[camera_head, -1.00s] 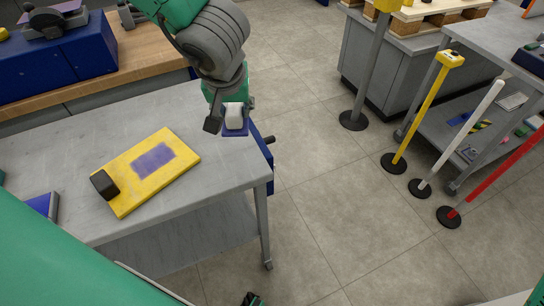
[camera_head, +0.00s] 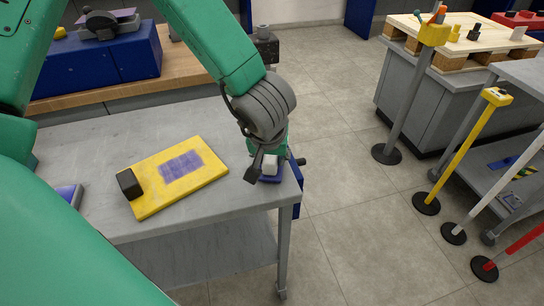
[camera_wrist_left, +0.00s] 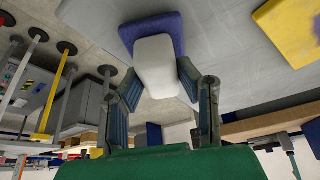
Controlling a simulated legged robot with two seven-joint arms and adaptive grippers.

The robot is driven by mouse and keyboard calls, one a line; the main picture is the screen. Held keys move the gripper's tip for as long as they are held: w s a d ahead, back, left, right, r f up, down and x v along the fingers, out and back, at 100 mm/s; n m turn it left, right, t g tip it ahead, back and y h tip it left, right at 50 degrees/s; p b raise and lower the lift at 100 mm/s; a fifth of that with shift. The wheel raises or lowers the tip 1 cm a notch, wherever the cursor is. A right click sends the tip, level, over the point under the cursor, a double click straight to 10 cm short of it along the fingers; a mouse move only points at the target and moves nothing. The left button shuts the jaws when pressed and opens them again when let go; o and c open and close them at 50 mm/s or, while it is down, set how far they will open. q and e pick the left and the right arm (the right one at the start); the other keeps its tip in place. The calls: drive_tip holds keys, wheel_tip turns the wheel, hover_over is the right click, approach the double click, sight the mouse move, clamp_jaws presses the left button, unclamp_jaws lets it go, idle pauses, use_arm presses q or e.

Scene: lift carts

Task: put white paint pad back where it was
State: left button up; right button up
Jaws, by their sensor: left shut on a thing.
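The white paint pad (camera_head: 270,164) has a white block grip on a dark blue base. My left gripper (camera_head: 266,160) is shut on it, at the right end of the grey cart top (camera_head: 225,120). In the left wrist view the fingers (camera_wrist_left: 158,80) close on both sides of the white grip (camera_wrist_left: 156,55), with the blue base (camera_wrist_left: 150,28) beyond. I cannot tell whether the base touches the cart. A yellow board (camera_head: 208,178) with a purple painted patch (camera_head: 181,164) lies left of the pad. My right gripper is not in view.
A black block (camera_head: 129,184) sits on the board's left end. A blue-purple object (camera_head: 70,194) lies at the cart's left. A wooden bench with a blue box (camera_head: 95,58) stands behind. Grey floor is clear to the right, before several posts (camera_head: 462,150).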

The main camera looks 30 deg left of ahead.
sight(270, 161)
use_arm(q)
drive_tip(key=shift+a+f, duration=0.2)
drive_tip(key=shift+a, duration=0.15)
drive_tip(key=o, duration=1.1)
drive_tip(key=shift+a, duration=0.3)
drive_tip(key=shift+a+f, duration=0.1)
drive_tip(key=shift+a, duration=0.1)
drive_tip(key=shift+d+r, duration=0.2)
drive_tip(key=shift+d, duration=0.25)
drive_tip(key=v, duration=0.1)
drive_tip(key=p+v, duration=0.1)
drive_tip(key=v, duration=0.2)
drive_tip(key=shift+w+d+r, duration=0.15)
drive_tip(key=shift+d, duration=0.2)
drive_tip(key=p+v, duration=0.3)
drive_tip(key=v, duration=0.5)
drive_tip(key=shift+a, duration=0.15)
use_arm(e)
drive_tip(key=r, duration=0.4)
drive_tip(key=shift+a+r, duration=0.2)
use_arm(q)
drive_tip(key=shift+a, duration=0.25)
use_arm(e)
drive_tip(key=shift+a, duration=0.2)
